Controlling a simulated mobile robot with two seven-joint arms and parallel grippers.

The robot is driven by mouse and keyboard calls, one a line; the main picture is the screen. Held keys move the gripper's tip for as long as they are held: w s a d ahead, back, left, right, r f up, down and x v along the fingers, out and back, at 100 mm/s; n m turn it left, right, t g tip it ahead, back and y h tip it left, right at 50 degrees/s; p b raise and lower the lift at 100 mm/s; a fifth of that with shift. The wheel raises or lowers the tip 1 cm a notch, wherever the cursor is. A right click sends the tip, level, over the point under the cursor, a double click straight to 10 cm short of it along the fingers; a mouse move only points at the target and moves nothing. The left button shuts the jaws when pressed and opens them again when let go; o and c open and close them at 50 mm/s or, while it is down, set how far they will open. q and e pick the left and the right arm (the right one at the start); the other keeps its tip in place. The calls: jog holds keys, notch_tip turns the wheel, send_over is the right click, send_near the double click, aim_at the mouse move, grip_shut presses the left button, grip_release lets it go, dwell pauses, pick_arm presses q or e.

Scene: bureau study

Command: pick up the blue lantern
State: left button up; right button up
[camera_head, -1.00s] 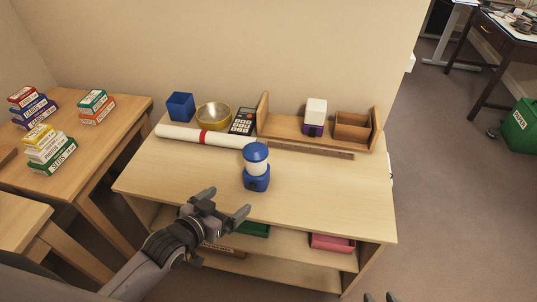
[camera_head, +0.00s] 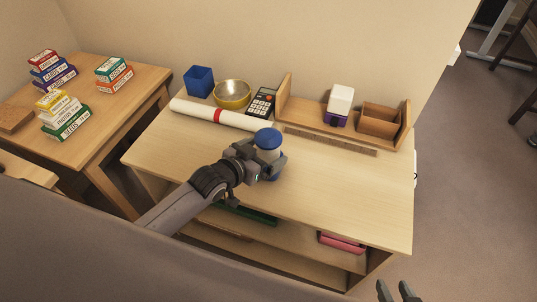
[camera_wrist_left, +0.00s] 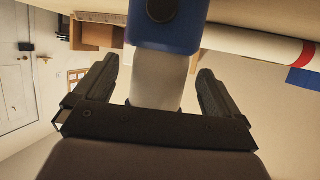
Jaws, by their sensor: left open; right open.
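The blue lantern (camera_head: 268,138) stands upright on the wooden desk, with a blue cap, a pale middle and a blue base. My left gripper (camera_head: 266,160) is at its middle and hides part of it from the head camera. In the left wrist view the lantern's pale middle (camera_wrist_left: 160,82) is between the two open fingers, with gaps on both sides. The lantern's blue base shows at the top of that view. My right gripper (camera_head: 395,288) is open and empty at the bottom edge of the head view, in front of the desk.
The desk top (camera_head: 345,195) right of the lantern is clear.

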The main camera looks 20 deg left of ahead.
pick_arm(q)
jog(key=shift+x, duration=1.1)
jog(key=c, duration=1.3)
jog(key=shift+r, duration=0.1)
